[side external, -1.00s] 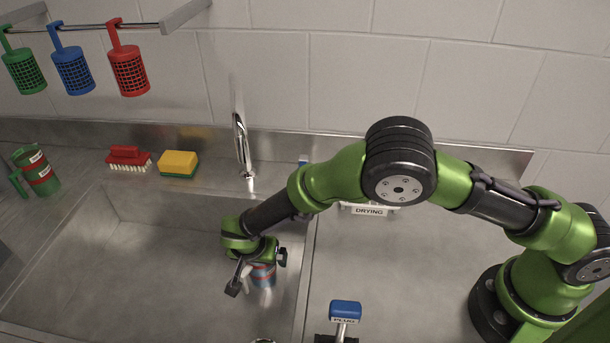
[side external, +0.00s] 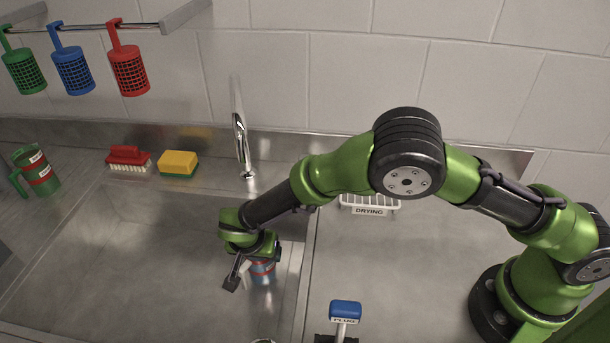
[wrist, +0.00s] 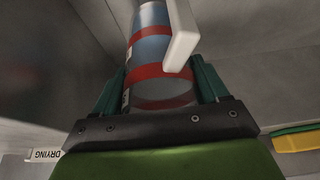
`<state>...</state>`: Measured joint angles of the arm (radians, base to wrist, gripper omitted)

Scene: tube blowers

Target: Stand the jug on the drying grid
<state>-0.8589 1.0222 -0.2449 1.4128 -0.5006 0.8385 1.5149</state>
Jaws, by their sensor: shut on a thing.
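The jug (side external: 263,271) is blue-grey with red bands and a white handle. It is over the right part of the sink basin, partly hidden by my gripper (side external: 252,268). In the wrist view the jug (wrist: 154,50) sits between my two green fingers, which are shut on its sides. I cannot tell whether its base touches the sink floor. The drying grid (side external: 369,201) is a white wire rack with a DRYING label, on the counter to the right of the sink, partly hidden behind my arm.
A green jug with a red band (side external: 42,174) stands at far left. A red brush (side external: 128,158) and a yellow-green sponge (side external: 178,163) lie behind the sink. The tap (side external: 242,145) rises behind the basin. A blue-topped plug control (side external: 345,311) stands in front.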

